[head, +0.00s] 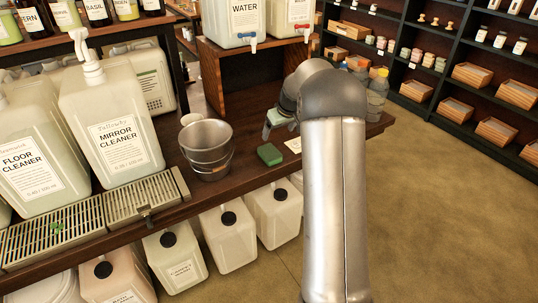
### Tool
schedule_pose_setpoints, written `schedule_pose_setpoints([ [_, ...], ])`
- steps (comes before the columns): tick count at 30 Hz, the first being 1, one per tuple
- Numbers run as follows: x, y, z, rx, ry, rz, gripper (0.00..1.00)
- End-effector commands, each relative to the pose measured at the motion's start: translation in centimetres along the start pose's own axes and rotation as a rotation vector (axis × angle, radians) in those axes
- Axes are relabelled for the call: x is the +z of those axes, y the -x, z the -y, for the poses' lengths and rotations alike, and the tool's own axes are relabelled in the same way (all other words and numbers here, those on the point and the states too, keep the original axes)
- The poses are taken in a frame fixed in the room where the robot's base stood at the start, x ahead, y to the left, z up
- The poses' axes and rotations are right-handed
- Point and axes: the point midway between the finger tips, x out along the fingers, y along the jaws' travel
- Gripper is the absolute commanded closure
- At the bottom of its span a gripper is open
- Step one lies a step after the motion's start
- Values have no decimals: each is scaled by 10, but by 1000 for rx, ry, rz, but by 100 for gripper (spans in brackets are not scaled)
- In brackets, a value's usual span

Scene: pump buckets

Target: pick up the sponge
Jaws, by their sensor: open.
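The sponge (270,154) is a small green block lying flat on the dark wooden counter, right of the metal bucket. My gripper (267,133) is just behind and above the sponge, with a visible gap between them. Its jaws point down toward the counter and hold nothing that I can see. My arm comes up from the bottom of the view and hides part of the gripper's wrist and the counter to the right.
A metal bucket (206,148) stands left of the sponge. Large pump bottles, including the mirror cleaner (112,115), stand further left by drip grates (145,198). A pale card (293,145) lies right of the sponge. A water dispenser (237,20) sits on a wooden stand behind.

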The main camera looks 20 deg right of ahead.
Motion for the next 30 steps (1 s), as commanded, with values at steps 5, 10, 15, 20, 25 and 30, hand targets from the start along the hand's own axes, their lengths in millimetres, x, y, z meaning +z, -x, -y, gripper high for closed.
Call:
schedule_pose_setpoints([
  [5,1,-41,1,-2,-2,5,15],
  [10,1,-74,0,-1,-2,5,15],
  [15,0,-92,0,0,-1,1,15],
  [20,2,-103,0,-1,-1,4,15],
  [25,3,-128,-1,-2,-3,5,15],
  [30,3,-145,-2,0,-1,2,15],
])
